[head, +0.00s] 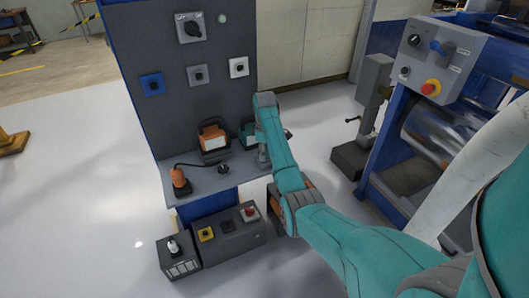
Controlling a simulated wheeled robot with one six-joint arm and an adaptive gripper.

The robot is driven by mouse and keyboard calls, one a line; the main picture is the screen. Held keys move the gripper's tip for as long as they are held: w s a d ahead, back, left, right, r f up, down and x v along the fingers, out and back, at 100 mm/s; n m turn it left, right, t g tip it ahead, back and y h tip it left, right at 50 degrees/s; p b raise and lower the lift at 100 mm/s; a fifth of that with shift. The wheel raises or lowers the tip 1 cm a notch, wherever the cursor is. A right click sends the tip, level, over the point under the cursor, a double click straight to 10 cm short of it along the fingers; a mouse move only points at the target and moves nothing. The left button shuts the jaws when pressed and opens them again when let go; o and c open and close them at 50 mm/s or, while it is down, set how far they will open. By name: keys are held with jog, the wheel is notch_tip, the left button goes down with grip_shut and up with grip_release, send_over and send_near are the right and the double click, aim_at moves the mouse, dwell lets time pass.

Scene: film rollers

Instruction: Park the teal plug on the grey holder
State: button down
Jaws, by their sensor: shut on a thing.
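The grey holder (198,75) is a small square with a dark round centre on the upright dark panel, between a blue holder (152,84) and a white holder (239,67). My gripper (263,160) is low in front of the panel, at the right end of the grey shelf, below and right of the grey holder. It is small here and partly covered by my arm. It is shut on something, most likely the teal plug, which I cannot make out. A teal-edged box (247,132) stands just left of my arm, partly hidden by it.
An orange-fronted box (213,138) and an orange plug (180,181) with a black cable stand on the shelf (200,185). A rotary switch (194,28) is above the holders. Control boxes (228,234) stand below. A blue machine (430,130) is at right.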

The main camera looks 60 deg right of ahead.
jog(key=shift+s+a+f, duration=0.1)
jog(key=shift+f, duration=0.3)
jog(key=shift+s+a+f, duration=0.1)
jog(key=shift+f, duration=0.45)
jog(key=c, duration=0.9)
grip_release()
jog(key=o, duration=0.4)
jog(key=shift+f, duration=0.2)
jog(key=shift+w+d+r, duration=0.1)
jog(key=shift+d+r, duration=0.05)
jog(key=shift+r, duration=1.85)
jog(key=shift+w+d+r, duration=0.1)
jog(key=shift+r, duration=1.9)
